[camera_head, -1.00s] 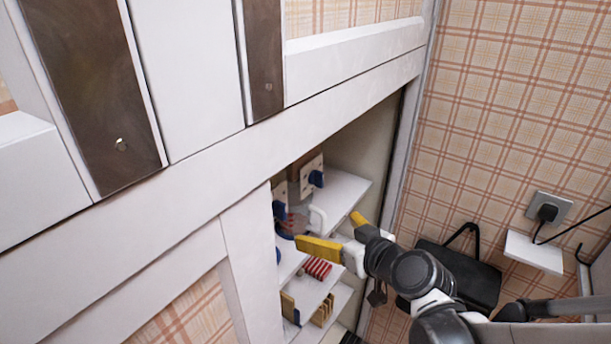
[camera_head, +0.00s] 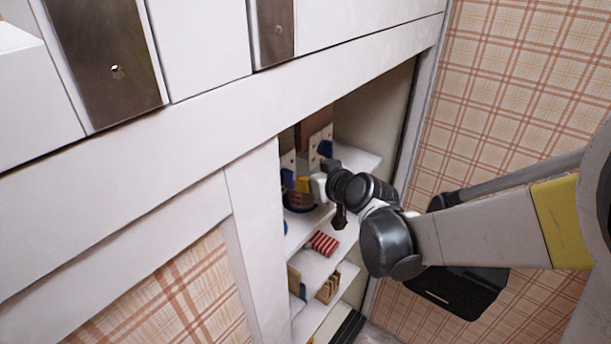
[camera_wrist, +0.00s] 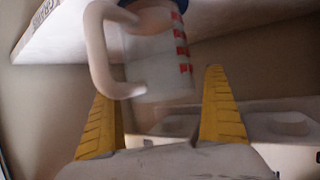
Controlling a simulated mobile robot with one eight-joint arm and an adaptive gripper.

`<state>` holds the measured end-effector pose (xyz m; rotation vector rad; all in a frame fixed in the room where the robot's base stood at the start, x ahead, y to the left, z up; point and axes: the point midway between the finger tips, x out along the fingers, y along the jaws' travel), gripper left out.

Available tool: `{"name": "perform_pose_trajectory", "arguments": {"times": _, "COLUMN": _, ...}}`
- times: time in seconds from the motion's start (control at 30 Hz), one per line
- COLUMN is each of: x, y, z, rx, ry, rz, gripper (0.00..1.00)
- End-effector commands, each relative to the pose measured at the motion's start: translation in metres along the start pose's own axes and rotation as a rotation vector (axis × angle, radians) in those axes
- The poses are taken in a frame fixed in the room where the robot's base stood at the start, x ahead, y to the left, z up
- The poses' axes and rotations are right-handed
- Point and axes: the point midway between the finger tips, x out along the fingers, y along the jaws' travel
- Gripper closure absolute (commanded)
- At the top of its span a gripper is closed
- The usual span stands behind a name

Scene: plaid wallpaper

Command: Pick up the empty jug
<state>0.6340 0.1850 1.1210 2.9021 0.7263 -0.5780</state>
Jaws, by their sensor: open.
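The jug (camera_wrist: 155,72) shows in the wrist view. It has a pale, see-through body with red marks, blue at the top of the picture, and a thick white loop handle (camera_wrist: 97,50) on its left. My gripper (camera_wrist: 162,84) is open, its two yellow fingers apart. The jug's body lies in line with the gap between them, with the handle just above the left fingertip; I cannot tell whether they touch. In the head view my gripper (camera_head: 305,185) reaches into the cupboard and mostly hides the jug. Whether the jug is empty cannot be told.
The cupboard has several white shelves; a red-and-white striped item (camera_head: 323,243) and a wooden rack (camera_head: 328,287) stand lower down. The white cupboard frame (camera_head: 262,235) borders the opening on the left. A black case (camera_head: 462,290) is by the plaid wall at right.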

Motion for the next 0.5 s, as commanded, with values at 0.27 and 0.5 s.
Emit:
{"name": "perform_pose_trajectory", "arguments": {"times": 0.27, "x": 0.0001, "y": -0.0001, "z": -0.0004, "rx": 0.000, "ry": 0.000, "rz": 0.000, "gripper": 0.21}}
{"name": "perform_pose_trajectory", "arguments": {"times": 0.5, "x": 0.0000, "y": -0.0001, "z": -0.0004, "rx": 0.000, "ry": 0.000, "rz": 0.000, "gripper": 0.57}}
